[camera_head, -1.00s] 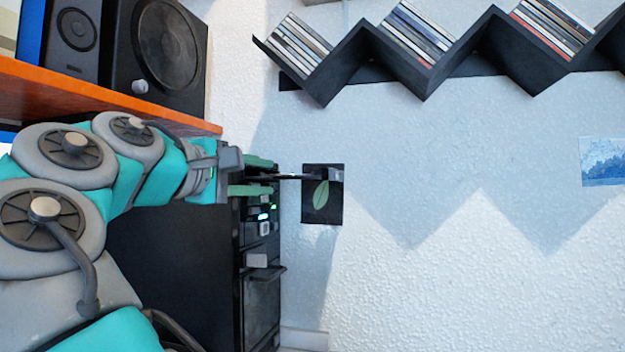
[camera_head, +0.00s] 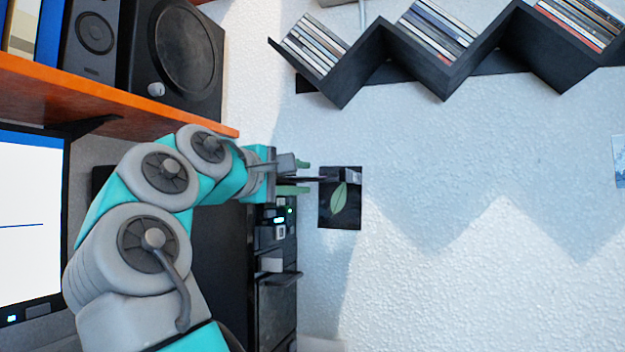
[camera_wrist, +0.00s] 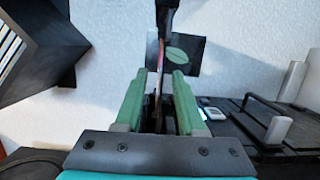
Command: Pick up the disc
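The disc (camera_head: 308,179) shows as a thin dark edge-on strip in the head view. It runs from between my gripper's fingers towards a small grey bracket (camera_head: 351,173) in front of a black square with a leaf picture. In the wrist view the disc (camera_wrist: 158,76) is a thin, dark, upright strip between the fingers. My gripper (camera_head: 306,176) has green fingers, one on each side of the disc. In the wrist view my gripper (camera_wrist: 161,78) is open, with gaps beside the strip. The disc's inner end is partly hidden.
A black zigzag shelf (camera_head: 436,75) with several disc cases hangs at upper right. A black computer case (camera_head: 275,310) with lit buttons stands just below my gripper. An orange shelf (camera_head: 110,109) with speakers is above my arm. The white wall at right is mostly free.

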